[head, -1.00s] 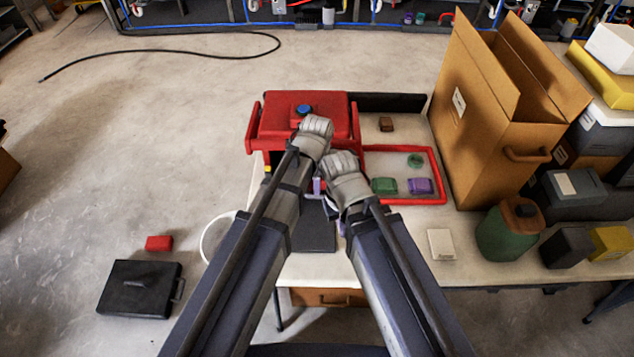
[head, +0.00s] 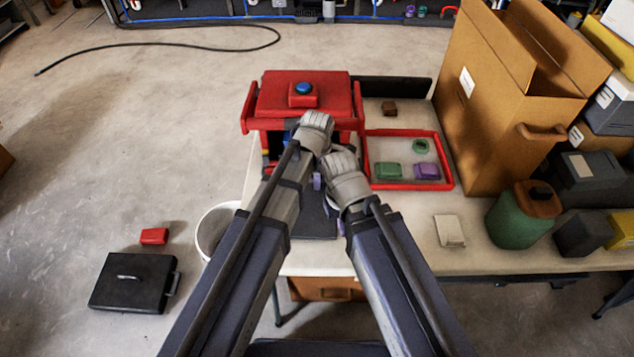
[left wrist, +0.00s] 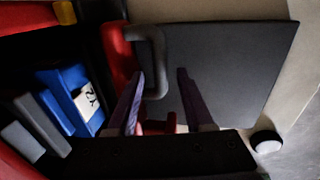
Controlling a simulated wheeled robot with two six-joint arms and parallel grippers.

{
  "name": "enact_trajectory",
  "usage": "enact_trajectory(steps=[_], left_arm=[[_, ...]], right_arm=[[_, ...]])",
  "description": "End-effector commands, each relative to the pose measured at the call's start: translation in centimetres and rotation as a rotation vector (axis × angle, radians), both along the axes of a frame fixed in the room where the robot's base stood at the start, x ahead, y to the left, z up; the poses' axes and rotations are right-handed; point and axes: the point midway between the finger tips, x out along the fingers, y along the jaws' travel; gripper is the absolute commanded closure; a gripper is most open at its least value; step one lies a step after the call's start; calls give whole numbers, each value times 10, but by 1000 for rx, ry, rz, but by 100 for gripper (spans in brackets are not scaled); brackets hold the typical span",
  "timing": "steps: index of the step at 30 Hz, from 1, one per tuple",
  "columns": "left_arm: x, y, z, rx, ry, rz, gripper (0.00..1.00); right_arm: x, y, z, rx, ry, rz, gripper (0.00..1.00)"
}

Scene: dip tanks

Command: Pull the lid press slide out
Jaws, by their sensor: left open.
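The lid press is the red machine with a blue button (head: 303,88) at the back of the table, in the head view. A dark flat plate (head: 318,218), seemingly its slide, lies in front of it, partly covered by my arms. The left wrist view shows the plate (left wrist: 225,75) with a grey bar handle (left wrist: 157,62) at its press-side edge. My left gripper (left wrist: 160,74) is open, its two purple fingers apart, with the handle's end between the tips in the picture. Whether it is around the handle I cannot tell. My right gripper (head: 343,165) is beside my left; its fingers are mostly hidden.
A red-rimmed tray (head: 410,187) with green and purple pieces is right of the press. A large open carton (head: 490,120) and a green canister (head: 520,220) stand further right. A white bucket (head: 212,228) is left of the table. A blue labelled block (left wrist: 70,92) is inside the press.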

Motion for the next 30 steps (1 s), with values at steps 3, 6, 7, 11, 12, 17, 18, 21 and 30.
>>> enact_trajectory(steps=[3, 6, 7, 11, 12, 17, 18, 21, 30], left_arm=[[1, 0, -6, 0, 0, 0, 48], [1, 0, -4, 0, 0, 0, 48], [1, 0, -4, 0, 0, 0, 48], [1, 0, -4, 0, 0, 0, 52], [1, 0, -4, 0, 0, 0, 57], [1, 0, -4, 0, 0, 0, 75], [1, 0, -4, 0, 0, 0, 79], [1, 0, -4, 0, 0, 0, 91], [1, 0, -4, 0, 0, -1, 100]], right_arm=[[0, 0, -6, 0, 0, 0, 100], [0, 0, -5, 0, 0, 0, 100], [0, 0, -4, 0, 0, 0, 100], [0, 0, -4, 0, 0, 0, 100], [0, 0, -4, 0, 0, 0, 100], [0, 0, -4, 0, 0, 0, 100], [0, 0, -4, 0, 0, 0, 100], [0, 0, -4, 0, 0, 0, 100], [0, 0, -4, 0, 0, 0, 100]])
